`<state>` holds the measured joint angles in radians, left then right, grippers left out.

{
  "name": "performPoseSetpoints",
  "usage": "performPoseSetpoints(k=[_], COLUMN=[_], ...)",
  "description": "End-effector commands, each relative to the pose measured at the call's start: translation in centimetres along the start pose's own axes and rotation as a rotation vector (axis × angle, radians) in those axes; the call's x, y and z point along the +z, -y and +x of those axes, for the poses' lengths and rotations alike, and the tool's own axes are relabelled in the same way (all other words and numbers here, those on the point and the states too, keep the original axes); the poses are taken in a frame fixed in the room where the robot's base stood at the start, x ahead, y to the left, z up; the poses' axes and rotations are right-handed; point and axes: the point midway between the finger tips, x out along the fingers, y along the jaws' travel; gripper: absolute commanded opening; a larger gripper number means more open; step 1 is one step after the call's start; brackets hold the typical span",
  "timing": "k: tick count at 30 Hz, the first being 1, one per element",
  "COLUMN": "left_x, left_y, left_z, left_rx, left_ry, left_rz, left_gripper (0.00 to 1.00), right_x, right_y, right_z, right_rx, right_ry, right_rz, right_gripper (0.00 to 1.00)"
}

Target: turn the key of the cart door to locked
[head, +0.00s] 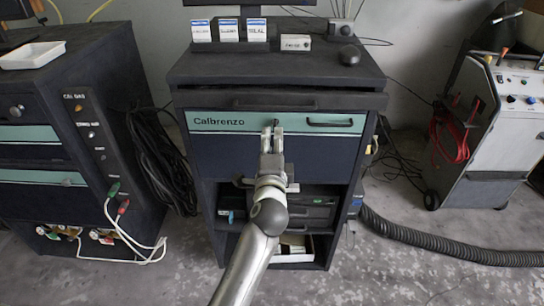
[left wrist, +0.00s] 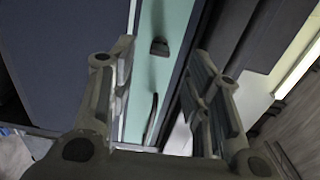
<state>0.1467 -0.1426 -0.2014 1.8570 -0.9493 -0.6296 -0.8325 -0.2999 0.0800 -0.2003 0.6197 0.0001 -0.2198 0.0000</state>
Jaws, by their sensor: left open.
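The cart (head: 230,150) stands in the centre, with a teal strip (head: 225,122) lettered "Calbrenzo" across the top of its dark door. My left gripper (head: 272,130) is in front of this strip, open. In the left wrist view, my left gripper (left wrist: 164,55) has its fingers apart, with a small dark key (left wrist: 159,47) on the strip showing in the gap between them. No contact with the key is visible. In the head view the gripper mostly hides the key. Its exact turn is hard to tell. My right gripper is in neither view.
A dark bar handle (head: 330,122) is on the strip to the right of my gripper; it shows in the left wrist view too (left wrist: 150,118). A drawer edge (head: 290,101) juts out above. Other equipment stands left and right, with a hose (head: 430,250) on the floor.

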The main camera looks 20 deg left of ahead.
Motion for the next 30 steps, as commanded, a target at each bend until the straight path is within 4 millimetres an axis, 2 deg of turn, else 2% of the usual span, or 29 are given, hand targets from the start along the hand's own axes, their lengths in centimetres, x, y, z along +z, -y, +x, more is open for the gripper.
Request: performPoseSetpoints(k=[1,6,12,27,30], left_x=[-0.1,-0.1,0.0,0.0,-0.3], left_y=[-0.1,-0.1,0.0,0.0,-1.0], left_z=[-1.1,-3.9,-5.5,-5.7,-5.6], left_rx=[0.002,0.002,0.0,0.0,0.017], left_ry=[-0.002,-0.002,-0.001,-0.001,-0.01], left_rz=[-0.001,0.0,-0.001,0.0,-0.004], left_gripper=[0.45,0.45,0.45,0.45,0.45], right_x=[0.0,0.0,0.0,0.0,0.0], right_y=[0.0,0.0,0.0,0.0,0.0], right_z=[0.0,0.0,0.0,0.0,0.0], right_rx=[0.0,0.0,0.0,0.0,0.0], right_ry=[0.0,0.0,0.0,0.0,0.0], right_rz=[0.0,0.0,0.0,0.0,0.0], right_gripper=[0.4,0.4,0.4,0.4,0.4])
